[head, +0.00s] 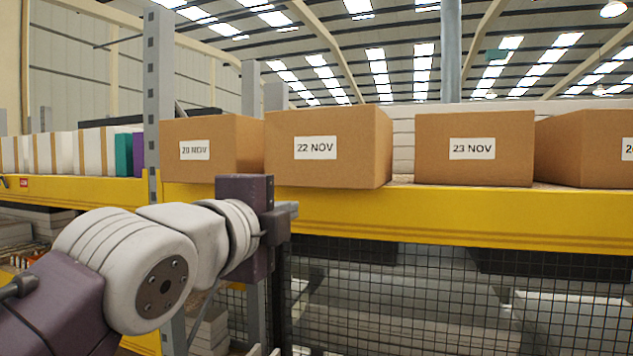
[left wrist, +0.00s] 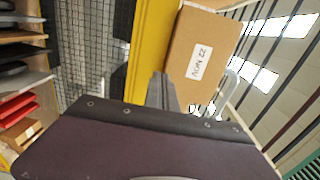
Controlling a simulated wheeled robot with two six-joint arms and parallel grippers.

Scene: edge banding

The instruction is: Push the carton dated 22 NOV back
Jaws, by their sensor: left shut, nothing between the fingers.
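The carton dated 22 NOV (head: 345,165) is a brown box with a white label, standing on the shelf behind the yellow beam. Its front face looks a little nearer than the 20 NOV carton beside it. In the left wrist view the same carton (left wrist: 213,32) shows tilted, with its label readable. My left gripper (head: 287,209) is shut and empty, in front of the yellow beam, below the left part of the carton. Its fingers also show in the left wrist view (left wrist: 161,82), close to the beam and carton; contact cannot be told. My right gripper is out of view.
The 20 NOV carton (head: 225,165) stands close on the left, the 23 NOV carton (head: 475,172) on the right beyond a gap. A yellow beam (head: 450,215) runs along the shelf front. A grey upright (head: 159,90) stands left. Wire mesh (head: 420,300) lies below.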

